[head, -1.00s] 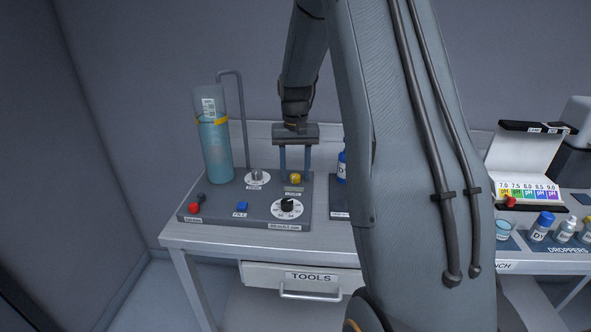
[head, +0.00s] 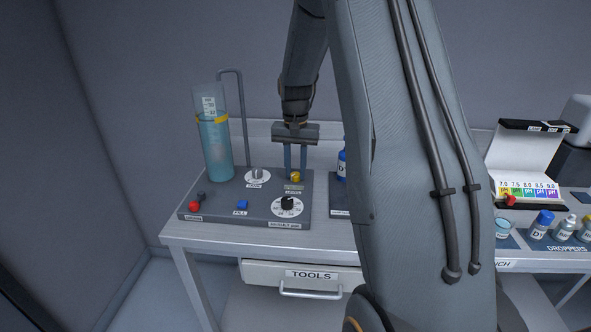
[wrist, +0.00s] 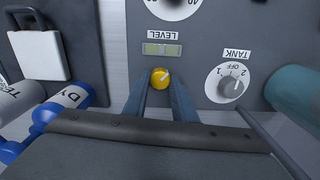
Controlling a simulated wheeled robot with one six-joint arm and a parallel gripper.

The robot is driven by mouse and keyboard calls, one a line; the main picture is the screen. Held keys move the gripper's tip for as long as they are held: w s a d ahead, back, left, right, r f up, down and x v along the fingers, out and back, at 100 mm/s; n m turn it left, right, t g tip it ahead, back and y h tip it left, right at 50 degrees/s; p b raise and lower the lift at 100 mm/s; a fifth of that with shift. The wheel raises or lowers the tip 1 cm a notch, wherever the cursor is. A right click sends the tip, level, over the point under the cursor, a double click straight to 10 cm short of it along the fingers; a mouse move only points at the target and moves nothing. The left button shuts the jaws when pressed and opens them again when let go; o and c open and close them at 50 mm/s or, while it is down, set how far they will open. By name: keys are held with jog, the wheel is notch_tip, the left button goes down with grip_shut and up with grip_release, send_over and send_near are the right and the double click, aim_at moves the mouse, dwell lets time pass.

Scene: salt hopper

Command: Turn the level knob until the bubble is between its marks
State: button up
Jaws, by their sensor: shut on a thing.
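The level knob (head: 295,177) is a small yellow knob at the back right of the grey panel (head: 222,209). It also shows in the wrist view (wrist: 160,77), with a pale pointer line on it. My gripper (head: 296,175) reaches down from behind the panel, and its two fingers are shut on the level knob, one on each side. The level window (wrist: 163,49) is a small greenish strip beside the LEVEL label in the wrist view. The bubble and its marks are too small to tell apart clearly.
A tank knob (wrist: 232,84), a tall blue cylinder (head: 215,145) and a black-pointer dial (head: 287,206) share the panel. Blue-capped bottles (wrist: 68,103) stand close beside the panel.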

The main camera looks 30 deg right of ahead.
aim_at(296, 174)
jog(key=o, duration=1)
jog(key=shift+o, duration=0.2)
jog(key=shift+r+b, duration=1.05)
jog(key=shift+r, duration=2.9)
